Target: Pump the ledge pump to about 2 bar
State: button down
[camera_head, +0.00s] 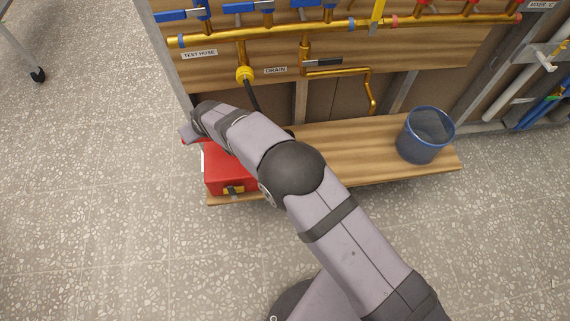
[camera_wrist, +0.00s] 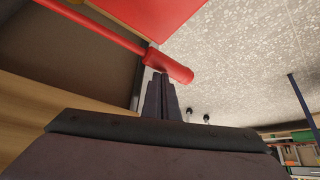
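The ledge pump (camera_head: 230,178) is a red box at the left end of the wooden ledge, partly hidden by my arm in the head view. Its red body (camera_wrist: 165,15) also shows at the top of the wrist view. A red lever with a thicker grip (camera_wrist: 168,64) runs across the upper left of the wrist view. My gripper (camera_wrist: 162,78) has its two fingers close together, with the tips at the lower edge of this grip. They appear to touch it, with no grip width visible between them. No pressure gauge is readable.
The speckled floor is clear in front.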

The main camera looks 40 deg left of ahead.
notch_tip(320, 180, up, 10)
jog(key=p, duration=0.7)
dwell(0.4)
notch_tip(320, 180, down, 4)
jog(key=b, duration=0.2)
jog(key=shift+f+b, duration=0.2)
jog(key=shift+b, duration=0.2)
notch_tip(320, 180, up, 4)
jog(key=p, duration=0.3)
jog(key=shift+r, duration=0.25)
